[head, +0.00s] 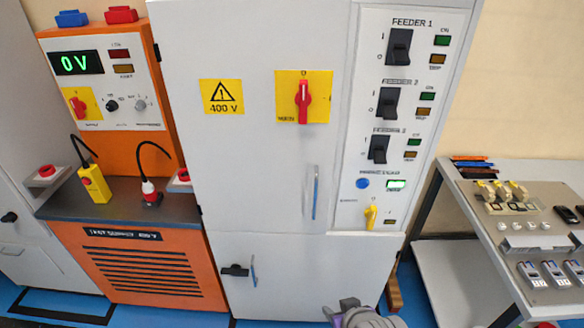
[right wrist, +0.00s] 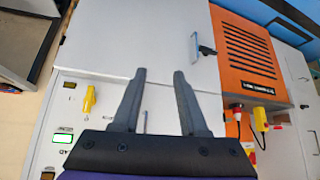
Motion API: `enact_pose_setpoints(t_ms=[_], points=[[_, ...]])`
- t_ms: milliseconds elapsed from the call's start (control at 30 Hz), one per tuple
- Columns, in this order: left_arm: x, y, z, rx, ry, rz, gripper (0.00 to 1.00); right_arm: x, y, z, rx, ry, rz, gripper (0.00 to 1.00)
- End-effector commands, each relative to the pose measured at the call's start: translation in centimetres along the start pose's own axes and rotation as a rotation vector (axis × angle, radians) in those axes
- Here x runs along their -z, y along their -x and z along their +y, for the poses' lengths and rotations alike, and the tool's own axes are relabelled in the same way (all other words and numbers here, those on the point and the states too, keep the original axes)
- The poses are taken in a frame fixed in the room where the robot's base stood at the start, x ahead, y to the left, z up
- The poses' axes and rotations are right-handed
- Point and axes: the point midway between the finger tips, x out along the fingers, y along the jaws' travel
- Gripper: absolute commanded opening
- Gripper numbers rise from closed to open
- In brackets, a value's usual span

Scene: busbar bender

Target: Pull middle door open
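The middle door (head: 255,165) of the grey cabinet is closed. It carries a yellow 400 V sign, a red rotary switch (head: 303,97) and an upright blue-grey bar handle (head: 316,192) near its right edge. My right gripper (head: 338,309) is at the bottom of the head view, below the handle and in front of the lower door. In the right wrist view my right gripper (right wrist: 160,75) has its two fingers apart with nothing held. A thin bar, apparently the middle door's handle (right wrist: 145,122), shows beyond the gap between the fingers. My left gripper is not in view.
The lower door (head: 290,275) has its own small handle (head: 253,270) with a black latch. The feeder panel (head: 400,120) is right of the middle door. An orange test unit (head: 150,265) stands left. A table with parts (head: 450,255) stands right.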

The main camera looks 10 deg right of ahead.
Motion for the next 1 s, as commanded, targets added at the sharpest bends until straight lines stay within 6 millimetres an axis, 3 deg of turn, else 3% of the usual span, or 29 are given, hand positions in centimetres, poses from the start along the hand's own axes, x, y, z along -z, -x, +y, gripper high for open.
enact_pose_setpoints(t_ms=[100, 200, 333, 433, 633, 1000], points=[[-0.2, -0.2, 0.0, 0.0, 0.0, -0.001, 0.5, 7.3, -1.9, 0.0, 0.007, 0.002, 0.256, 0.45], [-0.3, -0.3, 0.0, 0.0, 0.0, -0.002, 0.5, 12.9, -2.5, 0.3, -0.001, 0.001, 0.481, 0.45], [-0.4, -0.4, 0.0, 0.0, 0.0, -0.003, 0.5, 17.9, -2.2, 1.0, -0.024, -0.006, 0.719, 0.45], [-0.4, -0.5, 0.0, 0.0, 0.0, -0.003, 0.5, 20.0, -1.7, 1.4, -0.041, -0.012, 0.838, 0.45], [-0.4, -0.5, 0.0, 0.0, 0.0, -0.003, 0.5, 21.7, -1.6, 1.8, -0.054, -0.016, 0.914, 0.45], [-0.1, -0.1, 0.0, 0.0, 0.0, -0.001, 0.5, 26.8, -5.5, 2.1, -0.054, -0.015, 0.911, 0.45]])
